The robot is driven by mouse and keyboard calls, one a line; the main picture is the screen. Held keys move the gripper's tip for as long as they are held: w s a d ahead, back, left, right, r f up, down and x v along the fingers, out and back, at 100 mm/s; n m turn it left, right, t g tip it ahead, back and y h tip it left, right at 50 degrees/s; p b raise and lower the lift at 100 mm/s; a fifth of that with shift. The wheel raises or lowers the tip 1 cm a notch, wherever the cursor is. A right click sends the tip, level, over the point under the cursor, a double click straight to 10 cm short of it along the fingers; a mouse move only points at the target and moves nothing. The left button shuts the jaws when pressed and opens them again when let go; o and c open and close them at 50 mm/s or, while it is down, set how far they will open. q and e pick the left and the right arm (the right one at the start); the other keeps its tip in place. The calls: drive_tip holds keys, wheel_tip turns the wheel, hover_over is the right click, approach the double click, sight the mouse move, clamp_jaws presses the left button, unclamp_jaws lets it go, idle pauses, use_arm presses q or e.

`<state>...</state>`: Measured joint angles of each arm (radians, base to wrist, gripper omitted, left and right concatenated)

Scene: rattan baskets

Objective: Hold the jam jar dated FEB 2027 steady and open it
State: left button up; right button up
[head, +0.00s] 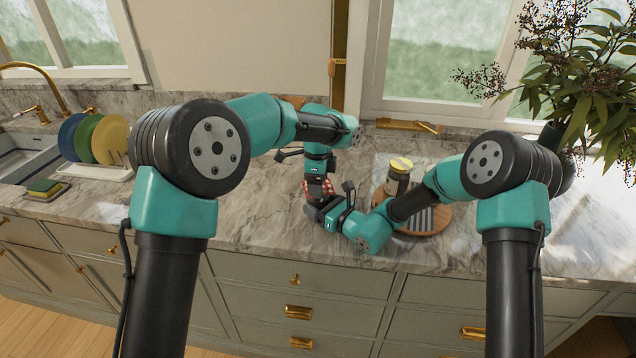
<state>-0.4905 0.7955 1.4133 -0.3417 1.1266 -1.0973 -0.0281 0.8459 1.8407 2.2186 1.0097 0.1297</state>
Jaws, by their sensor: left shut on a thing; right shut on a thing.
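A jar with a red-and-white checked top (326,188) stands near the counter's front edge, mostly hidden by my two grippers. My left gripper (318,179) comes down from above and is shut on its checked top. My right gripper (314,206) reaches in low from the right and is shut on the jar lower down. The jar's body and any date label are hidden. A second jar, dark with a yellow lid (401,164), stands to the right behind my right forearm; its date cannot be read.
A round wooden board (440,219) with a striped cloth (420,220) lies right of the grippers. A rack of coloured plates (98,140), a sponge (43,186) and a sink are at left. A leafy plant (590,85) stands at right. The counter (255,215) left of the jar is clear.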

use_arm(q)
drive_tip(key=n, duration=0.6)
drive_tip(key=shift+n, duration=0.3)
drive_tip(key=n, duration=1.2)
drive_tip(key=shift+n, duration=0.4)
drive_tip(key=n, duration=0.6)
drive_tip(key=shift+r+n, duration=0.1)
drive_tip(key=shift+n, duration=0.2)
drive_tip(key=shift+r, duration=1.15)
drive_tip(key=shift+r, duration=1.95)
